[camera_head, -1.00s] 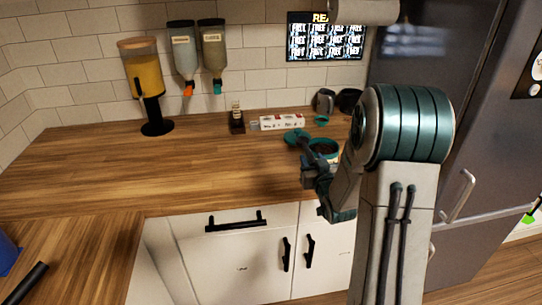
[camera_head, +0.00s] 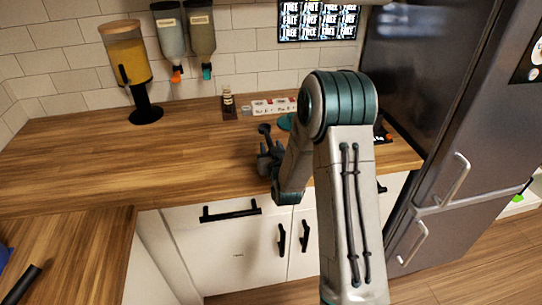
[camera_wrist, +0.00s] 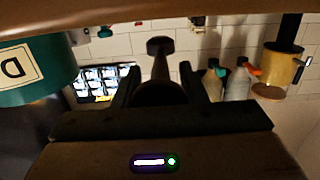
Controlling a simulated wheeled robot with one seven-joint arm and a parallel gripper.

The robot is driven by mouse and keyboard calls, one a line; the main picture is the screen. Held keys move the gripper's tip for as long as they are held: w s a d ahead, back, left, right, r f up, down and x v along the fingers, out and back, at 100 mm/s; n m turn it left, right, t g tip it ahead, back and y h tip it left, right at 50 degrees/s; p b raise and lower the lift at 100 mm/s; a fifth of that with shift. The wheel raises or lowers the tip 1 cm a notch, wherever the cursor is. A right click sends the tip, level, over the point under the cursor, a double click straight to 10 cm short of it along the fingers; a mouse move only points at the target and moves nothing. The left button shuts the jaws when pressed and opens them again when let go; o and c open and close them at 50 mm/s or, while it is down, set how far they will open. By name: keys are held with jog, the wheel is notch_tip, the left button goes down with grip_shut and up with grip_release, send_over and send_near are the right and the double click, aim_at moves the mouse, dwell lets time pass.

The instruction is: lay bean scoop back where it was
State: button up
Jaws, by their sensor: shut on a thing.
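My gripper (camera_head: 268,158) is over the right part of the wooden counter, left of my arm's forward link. In the wrist view my gripper (camera_wrist: 160,92) is shut on the bean scoop (camera_wrist: 160,62), a dark piece with a narrow stem and a small wider end pointing away from the jaws. The scoop (camera_head: 265,131) also shows in the head view as a small dark shape above the jaws. The part between the fingers is mostly hidden. Whether the scoop touches the counter cannot be told.
A teal canister (camera_wrist: 35,75) with a pale label is close beside my gripper in the wrist view. A white and red box (camera_head: 273,106) and a small dark bottle (camera_head: 229,104) stand at the back. The counter (camera_head: 130,165) to the left is clear.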

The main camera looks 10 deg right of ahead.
jog(key=shift+f+p, duration=0.45)
jog(key=shift+f, duration=1.6)
jog(key=shift+f+b, duration=0.2)
jog(key=shift+b, duration=0.1)
jog(key=o, duration=1)
jog(key=shift+r, duration=0.1)
